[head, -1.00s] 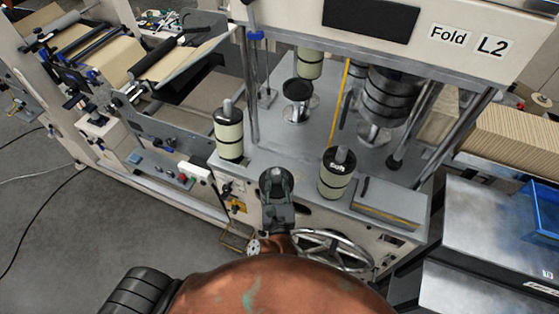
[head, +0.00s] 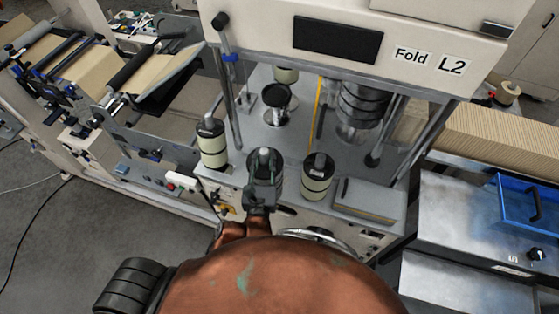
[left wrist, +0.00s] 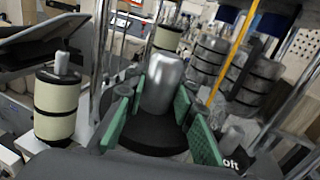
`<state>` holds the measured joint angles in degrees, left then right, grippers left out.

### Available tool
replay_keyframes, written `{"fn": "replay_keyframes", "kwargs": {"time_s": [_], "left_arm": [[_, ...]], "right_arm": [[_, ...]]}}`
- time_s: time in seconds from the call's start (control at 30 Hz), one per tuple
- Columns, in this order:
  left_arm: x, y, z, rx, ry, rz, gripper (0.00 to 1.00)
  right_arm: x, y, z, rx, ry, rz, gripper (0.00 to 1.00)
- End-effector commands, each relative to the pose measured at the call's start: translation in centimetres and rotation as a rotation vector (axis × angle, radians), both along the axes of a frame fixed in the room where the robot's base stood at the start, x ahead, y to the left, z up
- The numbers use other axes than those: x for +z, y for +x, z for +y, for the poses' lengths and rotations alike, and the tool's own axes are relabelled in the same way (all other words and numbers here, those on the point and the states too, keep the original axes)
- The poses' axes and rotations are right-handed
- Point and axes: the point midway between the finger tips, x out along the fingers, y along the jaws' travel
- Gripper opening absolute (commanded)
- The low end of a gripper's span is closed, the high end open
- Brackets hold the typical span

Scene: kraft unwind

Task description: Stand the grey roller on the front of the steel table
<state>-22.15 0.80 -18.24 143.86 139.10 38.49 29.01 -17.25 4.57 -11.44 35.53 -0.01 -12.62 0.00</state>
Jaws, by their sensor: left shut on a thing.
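My left gripper (head: 262,178) is shut on the spindle of a roller, taken as the grey roller (head: 264,153), over the front part of the steel table (head: 297,128). In the left wrist view the grey metal spindle (left wrist: 163,85) stands between the green finger pads, with a wide black end disc below. The roller looks about upright. Its body is hidden below the disc and gripper, so I cannot tell whether its base touches the table. My right gripper is not in view.
A cream roller (head: 212,145) stands to the left of the held roller, and another cream roller (head: 317,178) stands close to its right. Behind are a black-topped stand (head: 277,103), a stack of dark banded rolls (head: 362,105) and upright posts. A grey box (head: 365,198) is at front right.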

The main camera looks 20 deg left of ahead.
Motion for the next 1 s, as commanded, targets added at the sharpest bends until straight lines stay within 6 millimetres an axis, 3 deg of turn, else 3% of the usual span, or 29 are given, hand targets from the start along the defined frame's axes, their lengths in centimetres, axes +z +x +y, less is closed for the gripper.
{"fn": "replay_keyframes", "kwargs": {"time_s": [0.03,0.1,0.53,0.63,1.0], "left_arm": [[-0.5,0.6,-0.3,-0.003,0.000,-0.012,0.00],[-0.8,1.2,-0.5,-0.003,-0.001,-0.013,0.00],[-2.6,5.3,-2.0,-0.006,-0.001,-0.010,0.00],[-2.9,7.1,-2.6,-0.004,-0.001,-0.003,0.00],[-7.8,10.9,-3.9,-0.004,-0.001,-0.005,0.00]], "right_arm": [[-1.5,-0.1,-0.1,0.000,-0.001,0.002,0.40],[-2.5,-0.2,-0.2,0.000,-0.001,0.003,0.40],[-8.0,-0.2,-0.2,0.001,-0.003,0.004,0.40],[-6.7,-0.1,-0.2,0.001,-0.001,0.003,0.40],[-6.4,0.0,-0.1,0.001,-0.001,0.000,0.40]]}}
